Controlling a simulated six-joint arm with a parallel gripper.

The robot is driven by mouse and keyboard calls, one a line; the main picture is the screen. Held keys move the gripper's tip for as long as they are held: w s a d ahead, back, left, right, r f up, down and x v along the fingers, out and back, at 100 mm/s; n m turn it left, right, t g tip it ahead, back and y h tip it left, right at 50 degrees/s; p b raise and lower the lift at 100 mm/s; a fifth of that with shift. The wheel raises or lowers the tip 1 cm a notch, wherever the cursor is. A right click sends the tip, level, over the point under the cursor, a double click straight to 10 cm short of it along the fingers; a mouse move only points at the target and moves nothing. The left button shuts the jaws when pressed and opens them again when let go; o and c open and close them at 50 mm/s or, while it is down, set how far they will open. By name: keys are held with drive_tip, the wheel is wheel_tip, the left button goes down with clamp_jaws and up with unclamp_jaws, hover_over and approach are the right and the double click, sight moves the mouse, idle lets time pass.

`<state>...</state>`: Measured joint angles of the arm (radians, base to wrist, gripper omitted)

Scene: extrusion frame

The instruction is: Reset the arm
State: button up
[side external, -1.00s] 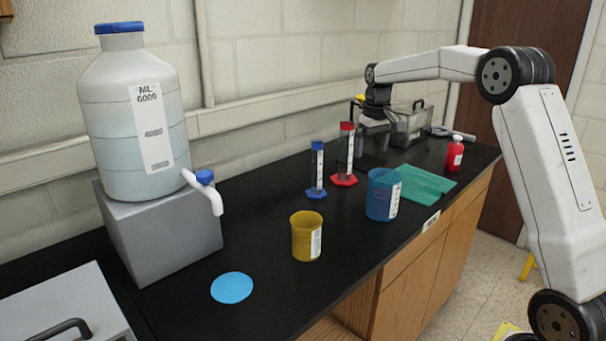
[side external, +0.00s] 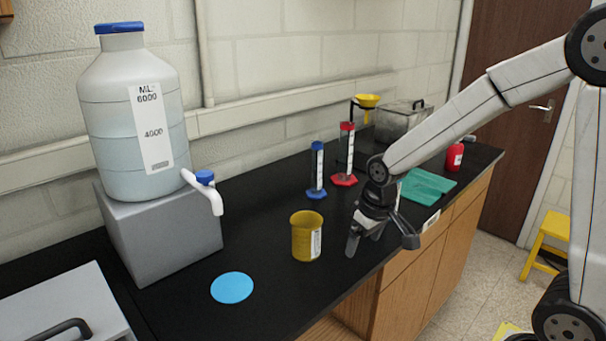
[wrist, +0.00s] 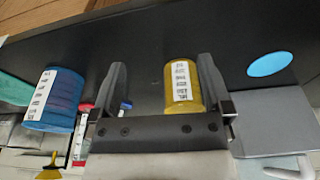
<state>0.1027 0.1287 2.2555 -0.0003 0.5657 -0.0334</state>
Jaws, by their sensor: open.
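My gripper (side external: 381,243) is open and empty. In the side view it points down over the front part of the black counter, just right of the yellow beaker (side external: 301,240). In the wrist view, the yellow beaker (wrist: 183,90) shows between the two fingers (wrist: 160,68), nearer the right one; I cannot tell its exact distance from them. The blue beaker (wrist: 52,102) stands to the left in the wrist view. In the side view my gripper hides most of it.
A blue cylinder (side external: 316,170) and a red cylinder (side external: 346,155) stand behind. A large jug (side external: 110,115) with a spigot sits on a grey block (side external: 165,240) at left. A blue disc (side external: 232,287) lies on the counter. A red bottle (side external: 455,156) is at right.

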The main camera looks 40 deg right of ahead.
drive_tip(key=s+a+f, duration=0.3)
drive_tip(key=s, duration=0.4)
drive_tip(key=shift+s+a+f+n, duration=0.2)
drive_tip(key=shift+s+a+n, duration=0.15)
drive_tip(key=shift+n, duration=0.05)
